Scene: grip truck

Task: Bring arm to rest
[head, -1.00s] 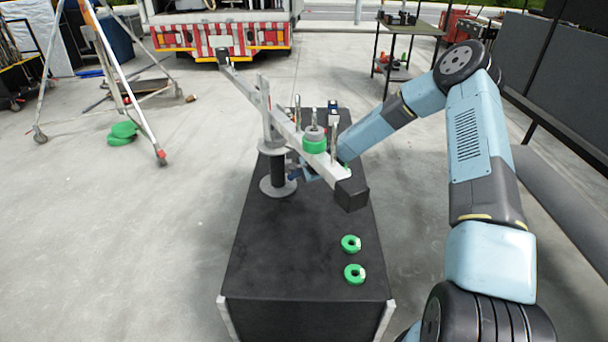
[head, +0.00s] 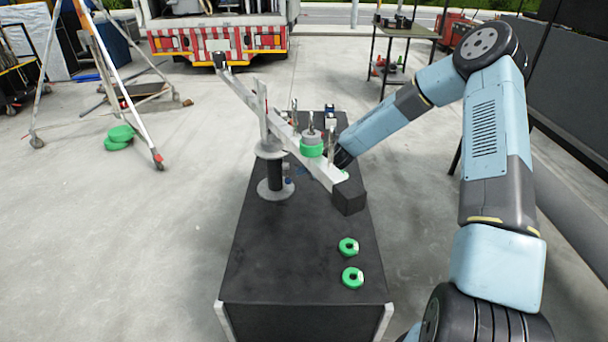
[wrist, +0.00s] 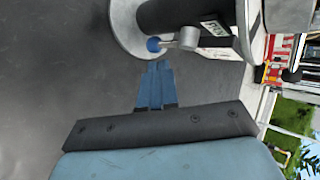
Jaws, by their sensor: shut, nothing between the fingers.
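My gripper (wrist: 157,70) shows in the wrist view with its blue fingers together and nothing between them. Its tips are close to a blue knob (wrist: 153,44) on the dark post (wrist: 165,14) of a stand; a small gap seems to separate them. In the head view my arm (head: 400,115) reaches from the right, over the black cart top (head: 270,250), to behind a pale tilted beam (head: 245,92). The beam and post mostly hide the gripper there. The stand's round base (head: 276,190) is on the cart.
Two green rings (head: 348,246) (head: 352,277) lie on the cart's near right part. A green-banded weight (head: 312,147) sits on the beam, which ends in a black block (head: 349,197). A tripod (head: 100,60) stands at left.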

